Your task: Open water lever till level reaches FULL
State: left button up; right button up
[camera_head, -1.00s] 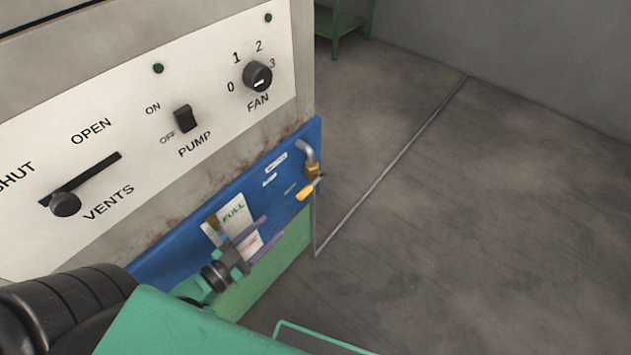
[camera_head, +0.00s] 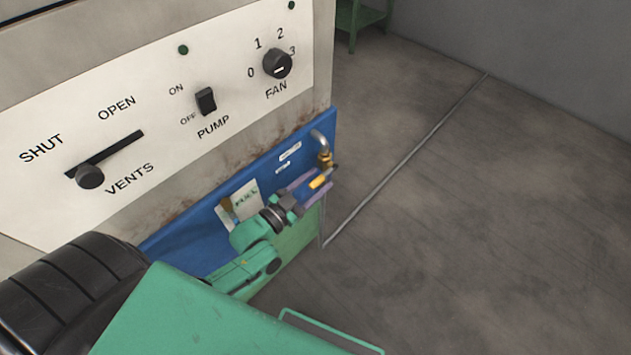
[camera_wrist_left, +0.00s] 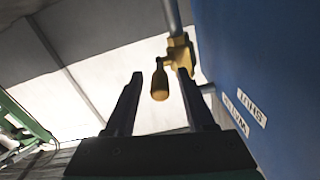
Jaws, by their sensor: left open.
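The water lever is a yellow handle (camera_head: 320,182) on a brass valve (camera_head: 325,158) below a bent metal pipe, at the right end of the blue panel. My left gripper (camera_head: 314,187) is open with its fingers at the lever handle. In the left wrist view, the yellow handle (camera_wrist_left: 159,84) shows between the tips of the open gripper (camera_wrist_left: 159,77), with the valve (camera_wrist_left: 180,52) behind the right finger. I cannot tell whether either finger touches it. The level card marked FULL (camera_head: 246,197) is on the blue panel, its lower part hidden by my left arm. My right gripper is out of view.
The white control panel (camera_head: 150,125) above carries the vents slider (camera_head: 90,176), pump switch (camera_head: 206,101) and fan knob (camera_head: 277,64). The blue panel (camera_head: 195,245) lies close beside my left arm. Open concrete floor (camera_head: 480,220) is to the right.

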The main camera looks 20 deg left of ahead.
pick_arm(q)
grip_shut()
dwell(1.4)
